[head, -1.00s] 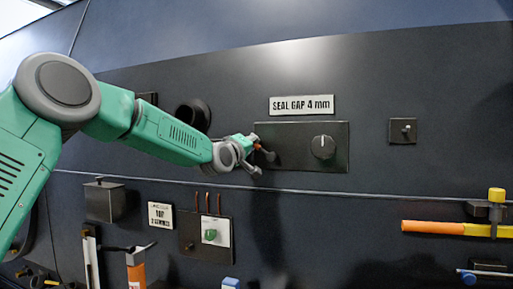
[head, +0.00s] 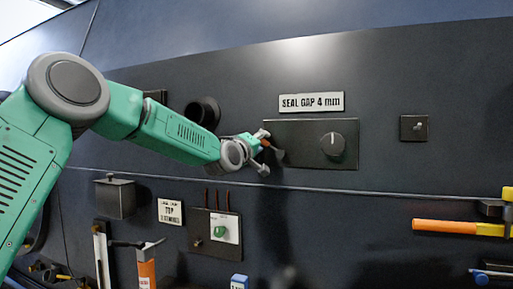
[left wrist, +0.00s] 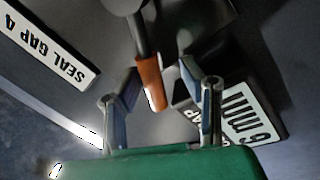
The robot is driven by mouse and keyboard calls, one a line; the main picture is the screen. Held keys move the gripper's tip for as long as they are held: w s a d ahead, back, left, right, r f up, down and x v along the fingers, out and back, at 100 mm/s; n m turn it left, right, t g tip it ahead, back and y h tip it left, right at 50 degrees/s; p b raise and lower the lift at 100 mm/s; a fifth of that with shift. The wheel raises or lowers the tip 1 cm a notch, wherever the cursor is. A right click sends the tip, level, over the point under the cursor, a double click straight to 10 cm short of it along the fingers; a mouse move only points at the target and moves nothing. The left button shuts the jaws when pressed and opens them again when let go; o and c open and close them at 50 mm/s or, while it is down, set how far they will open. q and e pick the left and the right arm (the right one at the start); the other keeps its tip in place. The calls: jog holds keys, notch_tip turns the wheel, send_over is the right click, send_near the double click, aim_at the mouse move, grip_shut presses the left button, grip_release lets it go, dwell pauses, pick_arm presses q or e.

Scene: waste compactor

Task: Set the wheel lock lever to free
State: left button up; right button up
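A lever with a dark shaft and an orange-brown grip (left wrist: 150,84) shows in the left wrist view, pointing toward my left gripper (left wrist: 157,74). The two fingers stand apart on either side of the grip, with gaps showing on both sides. In the head view my left gripper (head: 263,152) is at the left end of a dark plate (head: 300,153), its fingers spread around the lever (head: 277,154). The lever's base is partly hidden there. No wheel lock or free marking can be read. My right gripper is not in view.
A round knob (head: 333,145) sits on the same plate under a "SEAL GAP 4 mm" sign (head: 311,102). A small switch (head: 414,128) is to the right. A rail (head: 350,191) runs below. A green-knobbed box (head: 215,233) and an orange-handled tool (head: 445,226) are lower.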

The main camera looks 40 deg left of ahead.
pick_arm(q)
jog(key=v, duration=1.1)
jog(key=shift+s+f, duration=0.3)
jog(key=shift+s, duration=0.05)
jog(key=shift+a, duration=0.1)
